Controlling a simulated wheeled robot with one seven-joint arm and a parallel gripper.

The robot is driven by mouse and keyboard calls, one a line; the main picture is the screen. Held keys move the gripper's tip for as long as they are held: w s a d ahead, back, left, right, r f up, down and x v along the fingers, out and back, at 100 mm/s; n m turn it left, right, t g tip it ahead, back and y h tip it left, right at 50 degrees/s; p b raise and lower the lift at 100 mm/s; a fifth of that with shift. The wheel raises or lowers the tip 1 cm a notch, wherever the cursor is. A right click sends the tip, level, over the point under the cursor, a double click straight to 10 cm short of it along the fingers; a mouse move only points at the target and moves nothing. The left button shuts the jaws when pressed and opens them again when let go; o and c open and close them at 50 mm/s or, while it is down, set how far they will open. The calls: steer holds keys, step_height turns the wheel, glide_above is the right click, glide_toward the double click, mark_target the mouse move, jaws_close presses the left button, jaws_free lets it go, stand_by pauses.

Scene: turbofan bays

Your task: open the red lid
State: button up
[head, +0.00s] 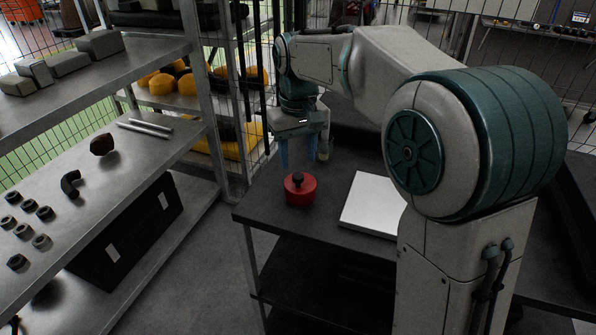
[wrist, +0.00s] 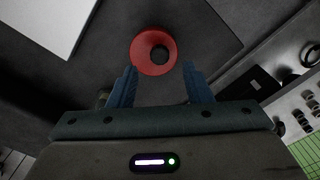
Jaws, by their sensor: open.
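A round red container with a red lid (head: 300,184) and a black knob (head: 298,178) on top stands on the dark table near its left corner. My gripper (head: 303,160) points down above and slightly behind it in the head view, with its blue fingers apart. In the wrist view the red lid (wrist: 142,60) and its dark knob (wrist: 160,54) lie just beyond the fingertips, roughly centred between them. The gripper (wrist: 158,80) is open and holds nothing. The lid appears seated on the container.
A white flat panel (head: 374,204) lies on the dark table (head: 330,228) right of the red container. A small cylindrical item (head: 323,150) stands behind the gripper. Metal shelves (head: 100,165) with nuts, rods and blocks stand at the left, with a floor gap between them and the table.

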mark_target(298, 175)
steer(key=shift+f, duration=2.35)
jaws_close()
steer(key=shift+r, duration=0.15)
